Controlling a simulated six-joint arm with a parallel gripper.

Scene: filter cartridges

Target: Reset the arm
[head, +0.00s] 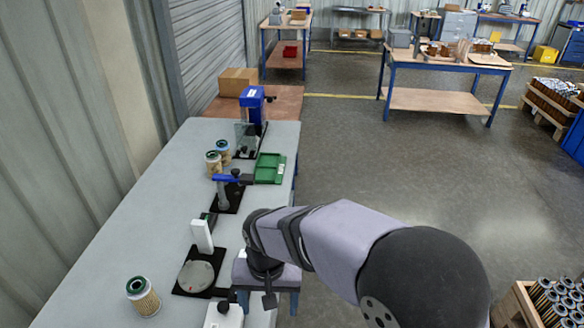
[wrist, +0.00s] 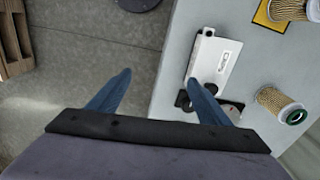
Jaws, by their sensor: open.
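My gripper (wrist: 160,77) shows in the wrist view with its two blue fingers spread wide and nothing between them. It hangs above the table's edge, over the grey floor. The right finger overlaps the view of a white device (wrist: 217,58) with dark lettering. In the head view my arm reaches in from the lower right to the table's right edge; the fingers are not clear there. A filter cartridge with a green end (head: 143,297) stands at the table's near left.
On the grey table (head: 130,220) stand a fixture with a round plate (head: 196,275), a blue-armed stand (head: 229,195), a green tray (head: 270,168) and a blue press (head: 252,103). A white box (head: 223,315) sits at the near edge. The table's left side is mostly clear.

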